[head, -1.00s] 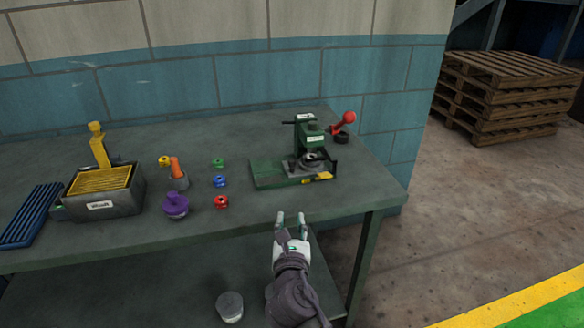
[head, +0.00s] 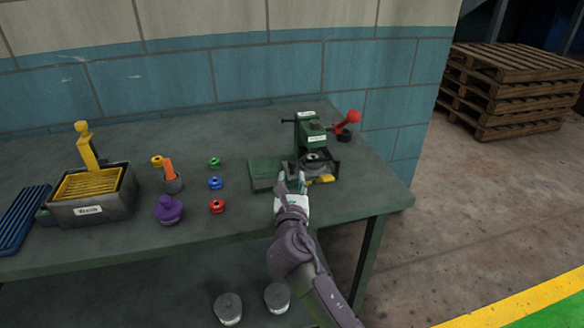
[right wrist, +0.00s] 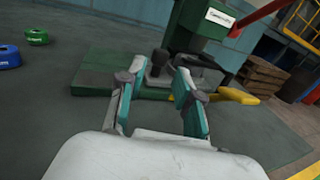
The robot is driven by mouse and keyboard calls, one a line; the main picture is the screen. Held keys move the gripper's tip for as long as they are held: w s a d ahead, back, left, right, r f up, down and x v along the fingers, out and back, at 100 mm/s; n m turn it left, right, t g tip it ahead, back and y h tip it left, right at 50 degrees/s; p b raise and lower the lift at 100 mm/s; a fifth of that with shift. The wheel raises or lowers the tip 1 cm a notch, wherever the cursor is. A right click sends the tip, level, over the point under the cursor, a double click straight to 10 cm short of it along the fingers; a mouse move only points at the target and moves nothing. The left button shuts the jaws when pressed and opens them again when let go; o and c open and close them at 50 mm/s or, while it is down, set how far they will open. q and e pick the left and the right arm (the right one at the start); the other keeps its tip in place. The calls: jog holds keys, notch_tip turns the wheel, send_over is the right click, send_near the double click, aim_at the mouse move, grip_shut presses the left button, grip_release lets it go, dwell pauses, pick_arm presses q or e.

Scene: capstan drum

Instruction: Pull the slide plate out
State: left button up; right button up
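A green press (head: 311,135) with a red-knobbed lever (head: 350,117) stands on a flat green base (head: 264,176) at the table's right. Under its head is a dark slide plate area with a grey round piece (head: 313,158). A yellow handle (head: 324,179) sticks out at its front right; it also shows in the right wrist view (right wrist: 238,96). My right gripper (head: 291,178) is open and empty at the base's front edge, left of the yellow handle. Its fingers partly hide the base. In the right wrist view my gripper (right wrist: 160,76) faces the press. My left gripper is not visible.
To the left are red, blue and green rings (head: 215,184), a purple knob piece (head: 169,210), an orange-handled piece (head: 171,178) and a grey bin with a yellow grid (head: 94,204). Grey canisters (head: 277,298) sit on the lower shelf. The table front between is clear.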

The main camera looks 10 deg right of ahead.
aim_at(292, 167)
jog(key=w, duration=0.3)
jog(key=w+d, duration=0.1)
jog(key=w, duration=0.2)
jog(key=shift+s, duration=0.1)
grip_shut()
